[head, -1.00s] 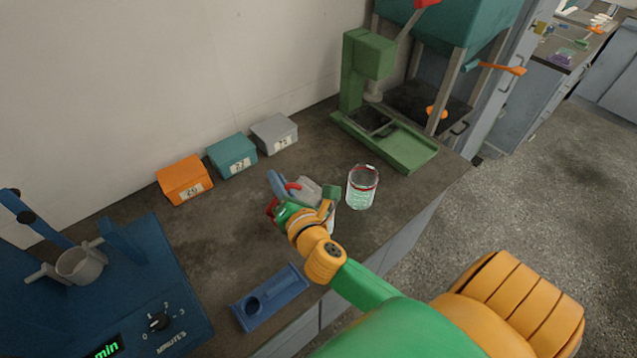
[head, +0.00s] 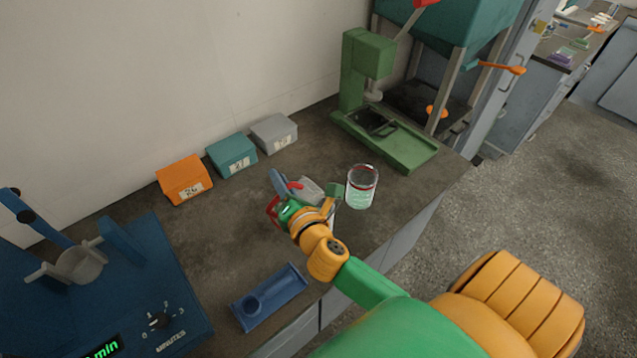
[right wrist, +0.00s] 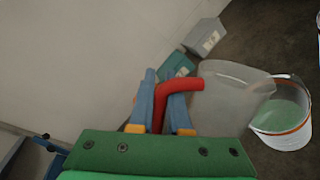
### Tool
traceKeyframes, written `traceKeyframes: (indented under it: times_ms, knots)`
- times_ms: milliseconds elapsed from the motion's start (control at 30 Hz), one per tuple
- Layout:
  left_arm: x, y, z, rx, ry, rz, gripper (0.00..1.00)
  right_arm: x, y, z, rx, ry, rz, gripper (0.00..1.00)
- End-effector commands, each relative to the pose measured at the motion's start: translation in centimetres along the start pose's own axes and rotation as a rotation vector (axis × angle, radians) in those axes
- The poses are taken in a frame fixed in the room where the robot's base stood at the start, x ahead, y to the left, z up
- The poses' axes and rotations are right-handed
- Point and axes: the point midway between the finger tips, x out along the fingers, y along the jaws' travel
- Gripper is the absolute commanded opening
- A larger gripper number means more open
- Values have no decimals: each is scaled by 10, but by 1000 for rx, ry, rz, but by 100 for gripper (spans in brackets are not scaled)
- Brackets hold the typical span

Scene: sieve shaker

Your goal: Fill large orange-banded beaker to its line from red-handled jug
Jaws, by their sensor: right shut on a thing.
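The beaker (head: 361,198) is clear with a red-orange band near its upper part and holds pale green liquid. It stands upright on the bench, and it also shows at the right of the right wrist view (right wrist: 284,115). The pale translucent jug (right wrist: 225,97) has a red handle (right wrist: 180,88). My right gripper (head: 286,189) is shut on this handle, its blue fingers on either side. The jug is tilted, its lip close by the beaker's rim. I cannot make out a stream or the exact liquid level against the line. My left gripper is out of view.
Orange (head: 185,180), teal (head: 232,155) and grey (head: 274,133) boxes stand along the wall. A green press (head: 390,135) is behind the beaker. A blue holder (head: 268,298) lies near the front edge. A blue machine (head: 150,285) is at the left.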

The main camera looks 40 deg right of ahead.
Motion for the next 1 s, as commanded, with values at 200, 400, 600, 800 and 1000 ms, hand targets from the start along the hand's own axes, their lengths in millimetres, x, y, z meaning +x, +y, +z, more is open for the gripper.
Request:
traceKeyframes:
  times_ms: [200, 400, 600, 800, 1000]
  knots:
    - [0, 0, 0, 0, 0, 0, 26, 0, 0, 1, 11, 1, 1, 0]
    - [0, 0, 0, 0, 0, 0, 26, 0, 0, 1, 21, 3, 1, 0]
    - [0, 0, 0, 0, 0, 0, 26, 0, -1, 2, 30, 5, 1, 0]
    - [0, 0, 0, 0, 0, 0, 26, 0, -1, 2, 40, 7, 1, 0]
    - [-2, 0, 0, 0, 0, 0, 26, 0, -1, 4, 50, 9, 0, 0]
